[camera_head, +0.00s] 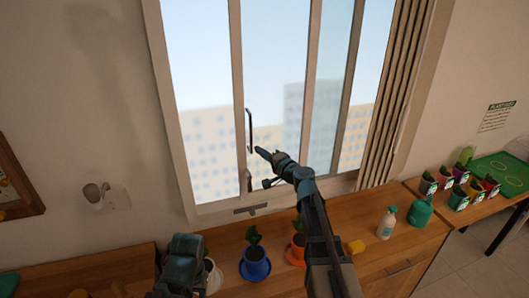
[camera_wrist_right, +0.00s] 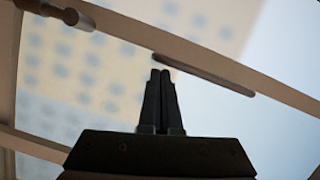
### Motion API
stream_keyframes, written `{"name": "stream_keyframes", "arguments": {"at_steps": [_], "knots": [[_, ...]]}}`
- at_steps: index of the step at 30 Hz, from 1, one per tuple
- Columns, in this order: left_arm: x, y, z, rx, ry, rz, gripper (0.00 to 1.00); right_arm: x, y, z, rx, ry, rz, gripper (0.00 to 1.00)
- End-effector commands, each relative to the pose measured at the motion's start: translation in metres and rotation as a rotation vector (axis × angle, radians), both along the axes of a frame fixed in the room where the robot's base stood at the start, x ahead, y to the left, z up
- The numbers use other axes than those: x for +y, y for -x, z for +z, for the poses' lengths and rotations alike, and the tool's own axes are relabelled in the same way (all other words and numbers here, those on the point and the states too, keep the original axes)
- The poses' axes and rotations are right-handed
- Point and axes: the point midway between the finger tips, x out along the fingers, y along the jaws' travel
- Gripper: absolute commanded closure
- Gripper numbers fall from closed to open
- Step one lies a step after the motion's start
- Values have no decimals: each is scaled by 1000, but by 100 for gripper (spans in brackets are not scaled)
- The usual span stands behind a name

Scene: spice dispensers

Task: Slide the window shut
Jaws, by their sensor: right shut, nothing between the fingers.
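The window (camera_head: 305,70) fills the upper middle of the head view, with several upright frame bars and city buildings behind it. A slim dark vertical handle (camera_head: 249,130) is on the left bar of a sash. My right gripper (camera_head: 260,152) is shut and empty, just right of the handle's lower end. In the right wrist view the closed fingertips (camera_wrist_right: 163,74) appear close to one end of the dark handle (camera_wrist_right: 205,75); I cannot tell whether they touch. Part of my left arm shows at the bottom left, but its fingers do not.
A wooden counter (camera_head: 225,237) runs below the window. On it are a blue pot (camera_head: 256,264), an orange pot (camera_head: 297,251), a pale bottle (camera_head: 387,222) and a green watering can (camera_head: 421,211). Pleated curtain (camera_head: 393,95) hangs at the window's right.

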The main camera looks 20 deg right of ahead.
Motion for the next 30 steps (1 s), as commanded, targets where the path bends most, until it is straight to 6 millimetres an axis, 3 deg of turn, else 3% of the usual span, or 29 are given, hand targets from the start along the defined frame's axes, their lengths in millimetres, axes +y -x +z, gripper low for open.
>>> {"name": "stream_keyframes", "arguments": {"at_steps": [8,13,30], "knots": [[0,0,0,0,0,0,50,1,0,0,0,0,0,100],[0,0,0,0,0,0,50,18,2,0,0,0,4,100],[0,0,0,0,0,0,50,158,6,0,0,0,7,100]]}}
